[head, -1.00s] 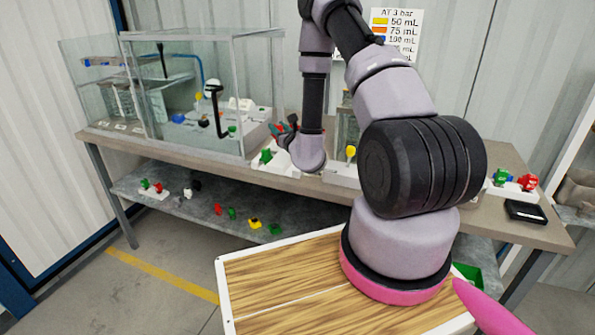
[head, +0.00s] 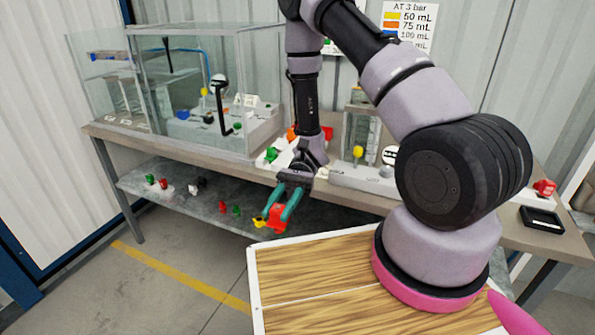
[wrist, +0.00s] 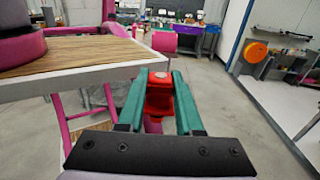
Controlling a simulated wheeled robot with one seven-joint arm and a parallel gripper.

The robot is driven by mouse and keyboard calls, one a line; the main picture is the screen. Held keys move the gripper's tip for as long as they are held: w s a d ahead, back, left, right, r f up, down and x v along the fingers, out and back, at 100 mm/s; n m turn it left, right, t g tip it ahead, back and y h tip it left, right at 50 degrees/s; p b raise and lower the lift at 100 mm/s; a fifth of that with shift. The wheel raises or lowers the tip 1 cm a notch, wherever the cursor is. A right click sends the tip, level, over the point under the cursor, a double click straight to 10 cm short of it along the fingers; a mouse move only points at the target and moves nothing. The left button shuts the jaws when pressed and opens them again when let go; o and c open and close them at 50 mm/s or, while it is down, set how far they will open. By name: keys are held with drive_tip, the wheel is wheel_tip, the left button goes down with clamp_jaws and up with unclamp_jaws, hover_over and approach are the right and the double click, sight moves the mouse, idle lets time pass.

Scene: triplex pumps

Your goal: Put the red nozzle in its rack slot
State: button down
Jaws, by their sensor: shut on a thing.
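My gripper (head: 282,208) is in front of the bench, with its teal fingers angled down towards the head camera. It is shut on the red nozzle (head: 277,216). In the wrist view the red nozzle (wrist: 160,92) sits between the two teal fingers (wrist: 160,100), clear of any surface. A white rack (head: 268,164) on the bench just behind the gripper holds a green nozzle (head: 271,154) and an orange-red piece. My wrist hides part of this rack, and I cannot tell which slot is empty.
A glass tank (head: 205,95) stands on the bench at left. A clear-fronted apparatus (head: 361,135) with a yellow knob stands right of my wrist. Small coloured parts lie on the lower shelf (head: 150,190). A black scale (head: 541,220) lies at the right. My wooden-topped base (head: 330,270) is below.

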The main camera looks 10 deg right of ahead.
drive_tip(key=d+n+h, duration=1.3)
drive_tip(key=d+h, duration=0.6)
drive_tip(key=w+d+n+t+h, duration=0.6)
drive_tip(key=w+n+t+h, duration=0.15)
drive_tip(key=w+t, duration=0.35)
drive_tip(key=w+a+r+n+t+y, duration=0.1)
drive_tip(key=w+a+n+t, duration=0.2)
drive_tip(key=w+n+t, duration=0.5)
drive_tip(key=w+a+r+n+t+y, duration=0.1)
drive_tip(key=w+a+n+t, duration=0.15)
drive_tip(key=w+t, duration=0.6)
drive_tip(key=w+a+n+t+y, duration=0.3)
drive_tip(key=w+a+n+y, duration=0.15)
drive_tip(key=w+a, duration=0.4)
drive_tip(key=shift+m+g, duration=0.25)
drive_tip(key=f, duration=1)
drive_tip(key=shift+s+f, duration=0.15)
drive_tip(key=shift+s, duration=0.2)
drive_tip(key=shift+f, duration=0.1)
